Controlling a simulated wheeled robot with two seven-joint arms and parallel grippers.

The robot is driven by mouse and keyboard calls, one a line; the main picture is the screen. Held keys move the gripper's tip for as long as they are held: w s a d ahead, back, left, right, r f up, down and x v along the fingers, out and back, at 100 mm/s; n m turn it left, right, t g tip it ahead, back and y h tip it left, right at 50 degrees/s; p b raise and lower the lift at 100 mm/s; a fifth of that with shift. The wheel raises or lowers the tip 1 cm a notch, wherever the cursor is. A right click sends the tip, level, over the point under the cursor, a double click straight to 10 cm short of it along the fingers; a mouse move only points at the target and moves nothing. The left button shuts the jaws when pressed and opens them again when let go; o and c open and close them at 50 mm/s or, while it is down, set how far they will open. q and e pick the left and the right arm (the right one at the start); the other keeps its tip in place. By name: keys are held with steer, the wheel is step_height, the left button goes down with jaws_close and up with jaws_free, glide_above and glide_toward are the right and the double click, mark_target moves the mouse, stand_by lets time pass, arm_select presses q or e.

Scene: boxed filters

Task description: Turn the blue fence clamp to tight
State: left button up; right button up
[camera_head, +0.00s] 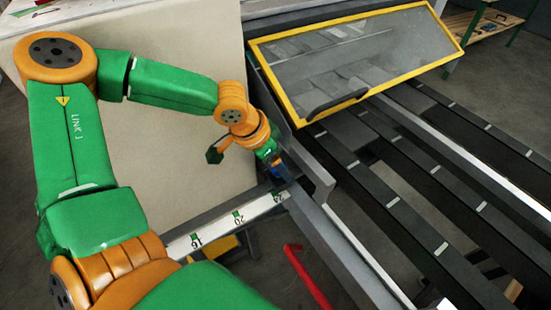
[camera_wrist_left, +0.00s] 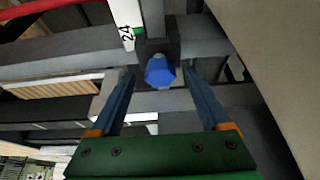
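The blue fence clamp (camera_wrist_left: 160,72) is a faceted blue knob on a dark block, near the 24 mark of the white scale in the left wrist view. My left gripper (camera_wrist_left: 158,75) is open, with one finger on each side of the knob and a visible gap to each. In the head view my left gripper (camera_head: 279,168) is at the fence by the scale's right end, and it hides the clamp there. Whether the knob is tight or loose cannot be told. My right gripper is not in view.
The white scale (camera_head: 215,231) with green marks runs along a rail to the fence (camera_head: 330,230). A yellow-framed clear guard (camera_head: 360,55) is tilted over the dark slatted table (camera_head: 430,190). A large beige panel (camera_head: 165,120) stands close beside my left arm. A red bar (camera_head: 306,276) is below.

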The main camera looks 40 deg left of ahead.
arm_select(q)
steer(key=p+v, duration=0.1)
steer(key=v, duration=0.6)
stand_by(0.6)
